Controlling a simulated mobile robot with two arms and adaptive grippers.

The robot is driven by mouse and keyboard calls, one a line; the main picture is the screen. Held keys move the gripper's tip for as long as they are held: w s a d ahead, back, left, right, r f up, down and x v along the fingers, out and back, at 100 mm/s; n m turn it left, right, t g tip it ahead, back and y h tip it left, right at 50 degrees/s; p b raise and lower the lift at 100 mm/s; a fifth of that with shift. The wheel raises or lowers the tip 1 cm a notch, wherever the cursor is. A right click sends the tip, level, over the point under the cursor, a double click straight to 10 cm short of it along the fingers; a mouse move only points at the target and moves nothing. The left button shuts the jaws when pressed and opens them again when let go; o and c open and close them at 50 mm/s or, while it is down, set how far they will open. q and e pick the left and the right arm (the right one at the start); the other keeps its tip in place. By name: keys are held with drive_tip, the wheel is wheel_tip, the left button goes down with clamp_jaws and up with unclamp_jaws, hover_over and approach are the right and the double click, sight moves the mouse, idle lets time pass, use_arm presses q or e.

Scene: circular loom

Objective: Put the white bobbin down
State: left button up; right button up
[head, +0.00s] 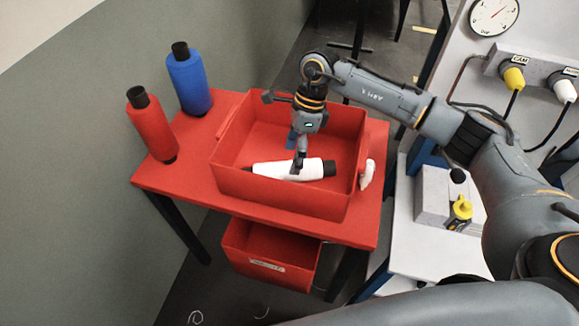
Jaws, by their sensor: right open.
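The white bobbin (270,169) lies on its side on the floor of the red box (282,193). Its dark end points right. My right gripper (298,163) reaches down into the box from above, with its fingertips at the right half of the bobbin. It is open. The fingers hide a small part of the bobbin, and I cannot tell whether they touch it. My left gripper does not show.
The box stands on a red table (195,158). A red bobbin (151,125) and a blue bobbin (189,80) stand upright left of the box. A lower red bin (268,255) hangs under the table. A gauge (493,15) and plugs are at the upper right.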

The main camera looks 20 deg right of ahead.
drive_tip(key=v, duration=0.7)
drive_tip(key=shift+b, duration=0.4)
